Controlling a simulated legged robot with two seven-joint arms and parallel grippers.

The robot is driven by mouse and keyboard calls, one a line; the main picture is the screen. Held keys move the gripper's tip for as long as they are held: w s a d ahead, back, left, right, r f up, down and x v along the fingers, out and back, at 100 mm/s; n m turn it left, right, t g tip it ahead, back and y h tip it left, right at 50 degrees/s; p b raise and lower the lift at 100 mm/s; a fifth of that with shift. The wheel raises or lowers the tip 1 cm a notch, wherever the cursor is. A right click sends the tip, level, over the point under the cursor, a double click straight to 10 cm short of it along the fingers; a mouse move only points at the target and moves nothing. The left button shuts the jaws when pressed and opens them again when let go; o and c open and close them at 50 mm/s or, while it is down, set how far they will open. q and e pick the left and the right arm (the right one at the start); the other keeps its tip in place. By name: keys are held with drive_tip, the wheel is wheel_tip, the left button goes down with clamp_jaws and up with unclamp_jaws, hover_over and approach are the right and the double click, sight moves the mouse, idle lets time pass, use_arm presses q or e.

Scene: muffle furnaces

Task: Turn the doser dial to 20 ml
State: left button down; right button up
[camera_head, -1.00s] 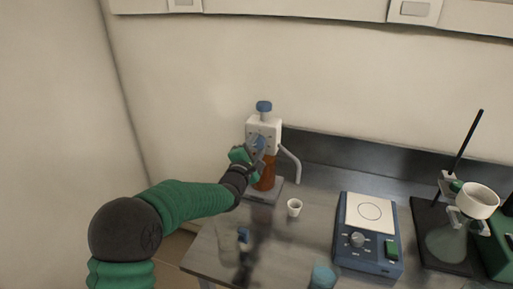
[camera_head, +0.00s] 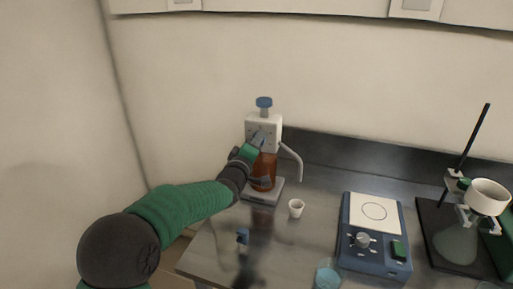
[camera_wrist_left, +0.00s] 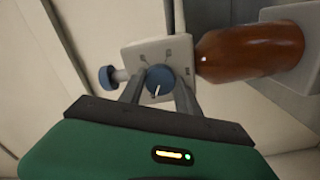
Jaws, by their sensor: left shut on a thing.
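The doser (camera_head: 264,122) is a white block with a blue top knob (camera_head: 264,103), on an amber bottle (camera_head: 264,172) at the back left of the bench. Its blue round dial (camera_wrist_left: 160,79) faces the left wrist camera and has a pale pointer mark. Small marks sit around the dial on the white face, too small to read. My left gripper (camera_head: 259,139) is at the front of the doser. In the left wrist view its two fingers (camera_wrist_left: 158,92) are shut on the dial, one on each side. My right gripper is not in view.
A small white cup (camera_head: 296,208) stands right of the bottle's base. A blue stirrer plate (camera_head: 374,235) and a stand with a flask (camera_head: 457,243) are farther right.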

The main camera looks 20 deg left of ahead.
use_arm(q)
drive_tip(key=shift+f+m+b, duration=0.15)
drive_tip(key=shift+m+b, duration=1.75)
drive_tip(key=shift+m, duration=2.1)
drive_tip(key=shift+f+m+b, duration=0.2)
drive_tip(key=shift+m+b, duration=1.65)
drive_tip(key=shift+m, duration=2.15)
drive_tip(key=shift+f+m+b, duration=0.15)
drive_tip(key=shift+m+b, duration=1.75)
drive_tip(key=shift+m, duration=2.1)
drive_tip(key=c, duration=1.1)
unclamp_jaws()
drive_tip(key=shift+o, duration=1.2)
drive_tip(key=shift+r, duration=0.15)
drive_tip(key=shift+r, duration=0.15)
